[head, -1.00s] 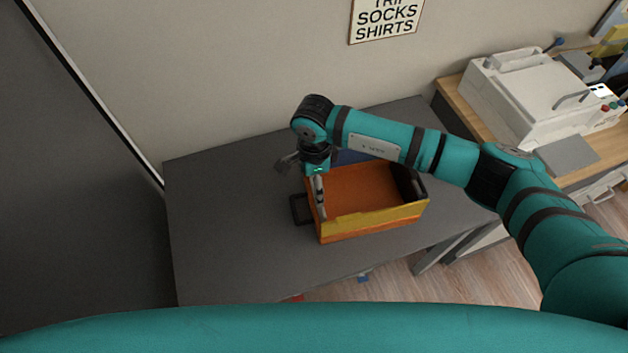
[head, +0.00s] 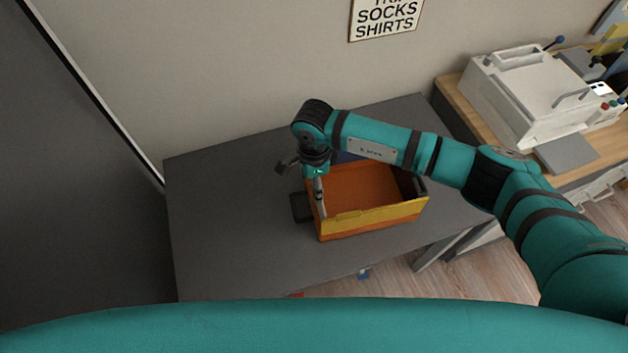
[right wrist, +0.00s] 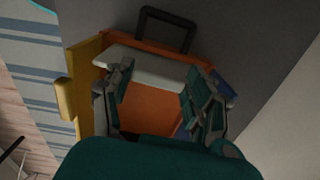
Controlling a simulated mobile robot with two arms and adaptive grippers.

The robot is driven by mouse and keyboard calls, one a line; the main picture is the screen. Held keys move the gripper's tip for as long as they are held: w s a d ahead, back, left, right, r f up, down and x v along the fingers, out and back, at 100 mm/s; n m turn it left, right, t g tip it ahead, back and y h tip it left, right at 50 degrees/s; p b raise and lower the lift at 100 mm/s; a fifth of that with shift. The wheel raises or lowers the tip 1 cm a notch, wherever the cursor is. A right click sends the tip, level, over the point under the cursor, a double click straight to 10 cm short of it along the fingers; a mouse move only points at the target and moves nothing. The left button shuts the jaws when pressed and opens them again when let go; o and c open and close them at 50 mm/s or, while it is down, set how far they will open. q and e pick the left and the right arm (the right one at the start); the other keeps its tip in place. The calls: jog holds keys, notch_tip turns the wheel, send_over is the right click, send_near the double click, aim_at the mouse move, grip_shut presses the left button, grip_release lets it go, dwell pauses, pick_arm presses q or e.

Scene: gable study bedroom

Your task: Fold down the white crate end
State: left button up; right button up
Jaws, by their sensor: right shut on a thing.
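The crate (head: 375,217) stands on the grey table, with an orange inside, a yellow long side towards me, a blue far side and a black right end. The white crate end (right wrist: 152,67) is at the crate's left end; in the right wrist view it spans between my fingers, and in the head view my gripper mostly hides it. My right gripper (head: 318,190) points down at that end and is shut on the white end. Its fingers also show in the right wrist view (right wrist: 155,88). My left gripper is out of view.
A black handle-like loop (right wrist: 168,22) sticks out beyond the crate's white end. The grey table (head: 235,215) is clear left of the crate. A wall stands behind it. A white machine (head: 530,95) sits on a wooden bench at the right.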

grip_shut()
jog(key=w+d+f+g+y+b, duration=0.1)
jog(key=d+y+b, duration=0.4)
jog(key=b, duration=0.7)
jog(key=shift+w+d+f, duration=0.25)
jog(key=shift+d+f, duration=0.05)
jog(key=shift+d, duration=0.85)
